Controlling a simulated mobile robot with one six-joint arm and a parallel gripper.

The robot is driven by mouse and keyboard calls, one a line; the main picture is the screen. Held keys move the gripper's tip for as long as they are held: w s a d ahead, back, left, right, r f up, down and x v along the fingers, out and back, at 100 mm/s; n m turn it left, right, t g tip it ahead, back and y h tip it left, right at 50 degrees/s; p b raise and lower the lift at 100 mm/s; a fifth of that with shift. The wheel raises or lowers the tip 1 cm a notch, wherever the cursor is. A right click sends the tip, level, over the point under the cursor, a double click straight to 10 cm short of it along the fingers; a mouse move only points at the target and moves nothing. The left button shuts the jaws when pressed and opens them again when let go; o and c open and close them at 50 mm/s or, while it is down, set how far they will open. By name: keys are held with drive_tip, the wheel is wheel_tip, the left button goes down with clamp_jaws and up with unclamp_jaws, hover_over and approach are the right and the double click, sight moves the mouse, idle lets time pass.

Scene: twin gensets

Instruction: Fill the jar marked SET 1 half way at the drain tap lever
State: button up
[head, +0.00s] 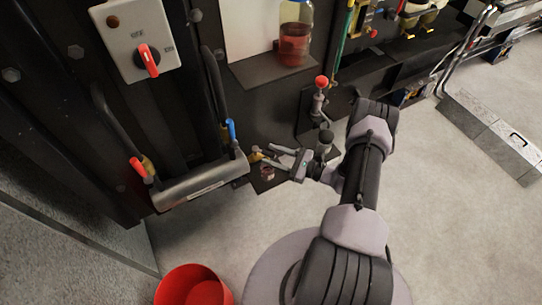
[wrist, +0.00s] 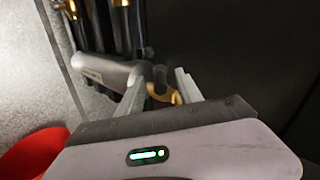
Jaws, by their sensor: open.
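My gripper (head: 272,155) is open at the right end of the grey horizontal cylinder (head: 203,182). A small brass-yellow tap (head: 256,157) sits just off its fingertips. In the wrist view the tap (wrist: 166,96) and a dark knob-like piece show between the two open fingers (wrist: 159,84); I cannot tell whether a finger touches them. A small glass jar (head: 267,173) with some dark reddish content stands on a little shelf below the tap. Its marking and fill level are too small to read, and the wrist view does not show it.
A switch box (head: 138,42) is above. A larger jar of red liquid (head: 294,40) stands on a ledge. A red bucket (head: 194,287) is on the floor.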

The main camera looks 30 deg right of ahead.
drive_tip(key=shift+w+a, duration=0.25)
drive_tip(key=shift+w, duration=0.15)
clamp_jaws()
idle(1.2)
